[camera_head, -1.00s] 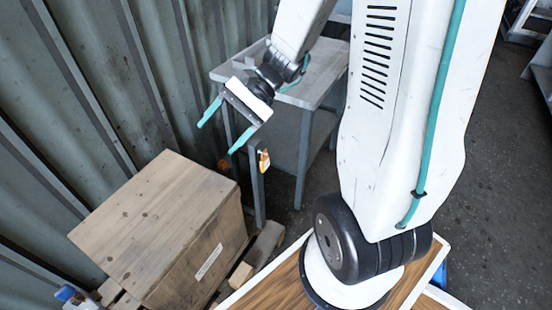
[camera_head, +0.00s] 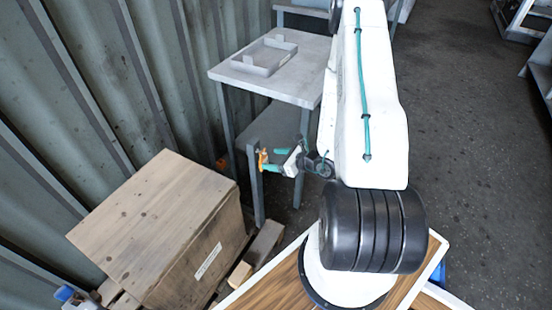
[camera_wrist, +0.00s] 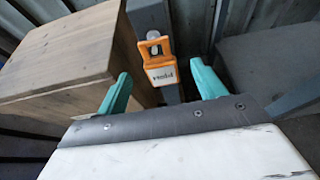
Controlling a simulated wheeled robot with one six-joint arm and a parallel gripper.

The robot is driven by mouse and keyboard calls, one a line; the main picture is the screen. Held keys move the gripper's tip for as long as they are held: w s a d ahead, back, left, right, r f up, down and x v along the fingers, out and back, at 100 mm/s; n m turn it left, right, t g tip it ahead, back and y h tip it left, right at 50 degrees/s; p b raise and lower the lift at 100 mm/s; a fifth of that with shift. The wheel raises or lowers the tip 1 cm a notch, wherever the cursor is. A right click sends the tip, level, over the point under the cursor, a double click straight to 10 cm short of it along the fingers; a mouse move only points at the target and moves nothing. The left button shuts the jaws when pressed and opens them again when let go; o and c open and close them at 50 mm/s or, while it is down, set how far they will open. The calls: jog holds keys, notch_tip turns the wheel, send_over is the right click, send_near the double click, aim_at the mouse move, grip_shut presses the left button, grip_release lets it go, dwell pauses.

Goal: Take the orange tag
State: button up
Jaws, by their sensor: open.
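The orange tag (camera_wrist: 162,72) hangs against the grey table leg (camera_wrist: 150,18) in the wrist view. It has a pale label with dark print and a hole or clip at its top. It also shows small in the head view (camera_head: 262,160), on the front leg of the grey table. My gripper (camera_wrist: 160,85) is open, with its teal fingers to the left and right of the tag in the picture. The tag appears between and beyond the fingertips, and I see no contact. In the head view my gripper (camera_head: 271,160) is level with the tag, close to the leg.
A wooden crate (camera_head: 150,215) on a pallet stands left of the table. The grey table (camera_head: 300,78) holds a shallow grey tray (camera_head: 264,58) and has a lower shelf (camera_head: 272,130). A corrugated metal wall (camera_head: 80,80) runs behind. Open floor (camera_head: 455,160) lies to the right.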

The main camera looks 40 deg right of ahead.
aim_at(264, 158)
jog(key=x, duration=0.7)
jog(key=c, duration=1.1)
jog(key=shift+o, duration=0.2)
jog(key=shift+r, duration=0.25)
jog(key=shift+r, duration=0.4)
jog(key=shift+s+d, duration=0.3)
jog(key=shift+s, duration=0.65)
jog(key=shift+s+d, duration=0.35)
jog(key=shift+s, duration=0.55)
jog(key=shift+s+d, duration=0.3)
jog(key=shift+s, duration=0.65)
